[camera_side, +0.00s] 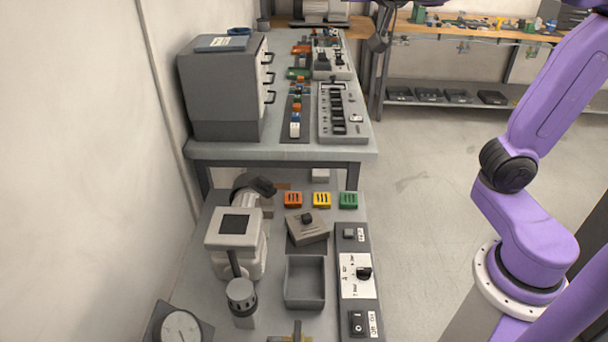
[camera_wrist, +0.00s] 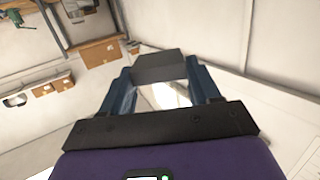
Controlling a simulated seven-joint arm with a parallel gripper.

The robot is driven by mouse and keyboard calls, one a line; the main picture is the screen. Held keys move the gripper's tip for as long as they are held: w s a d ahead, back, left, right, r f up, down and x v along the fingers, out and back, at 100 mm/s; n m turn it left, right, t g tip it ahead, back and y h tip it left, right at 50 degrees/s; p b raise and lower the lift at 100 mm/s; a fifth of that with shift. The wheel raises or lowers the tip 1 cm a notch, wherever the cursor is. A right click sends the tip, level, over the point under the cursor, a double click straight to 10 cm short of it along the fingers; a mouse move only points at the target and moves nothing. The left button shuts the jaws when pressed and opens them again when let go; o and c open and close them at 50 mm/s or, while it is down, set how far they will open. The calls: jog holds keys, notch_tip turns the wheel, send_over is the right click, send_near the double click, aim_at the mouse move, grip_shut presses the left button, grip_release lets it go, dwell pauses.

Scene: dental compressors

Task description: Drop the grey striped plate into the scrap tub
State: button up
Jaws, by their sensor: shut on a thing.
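My gripper (camera_wrist: 161,75) shows in the wrist view with its two blue fingers on either side of a dark grey block-like piece (camera_wrist: 160,62). It is shut on this piece, which is seen edge-on; no stripes show on it, so I cannot confirm it is the grey striped plate. An open grey tub (camera_side: 305,303) stands on the near bench in the side view and looks empty; I take it for the scrap tub. The gripper's fingers do not show clearly in the side view, and the tub is not in the wrist view.
Orange (camera_side: 293,200), yellow (camera_side: 322,200) and green (camera_side: 348,200) striped plates lie behind the tub. A grey box with a black knob (camera_side: 307,232) sits just behind it. A switch panel (camera_side: 357,285) is to its right, a white machine (camera_side: 235,235) to its left.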

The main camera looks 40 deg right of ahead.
jog(key=w+a+n+y, duration=0.2)
jog(key=a+n+y, duration=0.3)
jog(key=a+y, duration=0.15)
jog(key=s+a+n+g+y, duration=0.7)
jog(key=s+n+g+y, duration=0.4)
jog(key=n+y, duration=0.25)
notch_tip(320, 180, down, 50)
jog(key=shift+s+a+r+m, duration=0.2)
jog(key=shift+s+r+m, duration=0.05)
jog(key=shift+s+m, duration=0.1)
jog(key=o, duration=1.2)
jog(key=v, duration=1.7)
jog(key=shift+d+f, duration=0.1)
jog(key=shift+d, duration=0.15)
